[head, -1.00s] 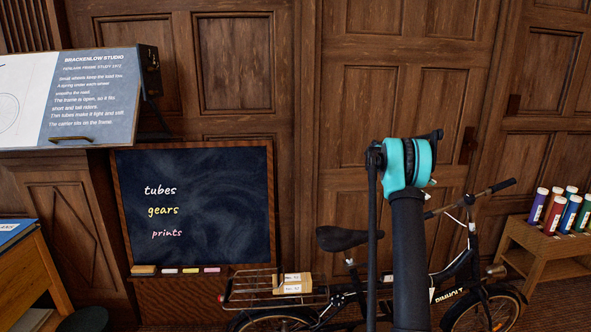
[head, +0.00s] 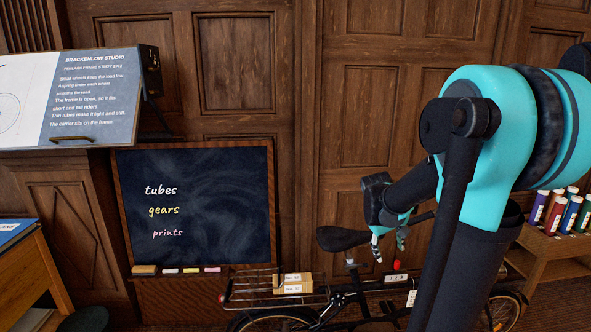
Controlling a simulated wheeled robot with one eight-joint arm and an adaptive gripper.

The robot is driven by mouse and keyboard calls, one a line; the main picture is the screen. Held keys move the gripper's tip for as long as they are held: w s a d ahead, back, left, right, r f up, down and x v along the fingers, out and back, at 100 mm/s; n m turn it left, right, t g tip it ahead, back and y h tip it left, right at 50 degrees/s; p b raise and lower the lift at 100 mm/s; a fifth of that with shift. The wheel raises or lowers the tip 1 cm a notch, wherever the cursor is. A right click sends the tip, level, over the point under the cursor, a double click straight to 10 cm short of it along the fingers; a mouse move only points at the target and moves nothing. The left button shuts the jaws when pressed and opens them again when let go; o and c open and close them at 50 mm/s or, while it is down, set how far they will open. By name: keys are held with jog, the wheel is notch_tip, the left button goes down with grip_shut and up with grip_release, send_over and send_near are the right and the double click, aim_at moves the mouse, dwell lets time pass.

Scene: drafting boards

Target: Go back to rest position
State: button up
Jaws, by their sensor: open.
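My gripper (head: 388,248) hangs at the end of my folded arm, right of centre in the head view. Its fingers point down and are open, with nothing seen between them. It appears over the bicycle, right of the black saddle (head: 342,239). My turquoise and black arm links fill much of the right side and hide the handlebar and much of the bicycle's front.
A chalkboard (head: 195,210) reading tubes, gears, prints leans by the wooden wall. Coloured tubes (head: 570,215) stand on a wooden bench (head: 545,252) at right. A sloped display board (head: 90,98) stands at left.

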jog(key=s+a+f+m+t+y, duration=0.1)
jog(key=s+a+f, duration=0.3)
jog(key=s, duration=0.4)
jog(key=s+a+f+m+t+y, duration=0.1)
jog(key=s+a+f, duration=0.3)
jog(key=s, duration=0.4)
jog(key=shift+s+a+m+y, duration=0.2)
jog(key=shift+a+m+y, duration=0.3)
jog(key=shift+a+y, duration=0.35)
jog(key=shift+f, duration=0.1)
